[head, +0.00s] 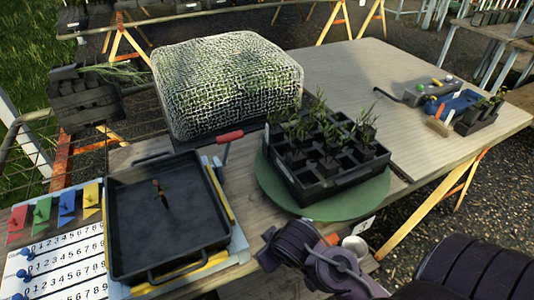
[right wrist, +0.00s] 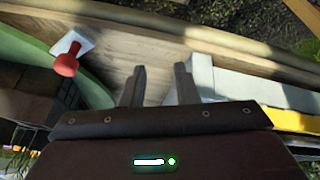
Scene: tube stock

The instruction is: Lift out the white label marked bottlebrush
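No lettering is legible, so I cannot tell which thing is the bottlebrush label. Black pots with seedlings stand in a black divided tray (head: 310,190) on a green turntable (head: 272,190). A small white tag (head: 364,226) shows at the turntable's front right edge. In the right wrist view a white plate with a red knob (right wrist: 68,64) lies by the wooden table edge, left of my fingers. My right gripper (right wrist: 160,88) is open and empty, between the turntable side and the tray side. In the head view its fingertips are hidden behind its dark wrist. My left gripper is out of view.
A black tray (head: 120,210) with a small plant piece sits at left, beside a number board (head: 65,262) and coloured tags. A mesh-covered box (head: 228,85) stands behind. A blue bin (head: 455,103) and tools lie at right. The back-right tabletop (head: 365,65) is clear.

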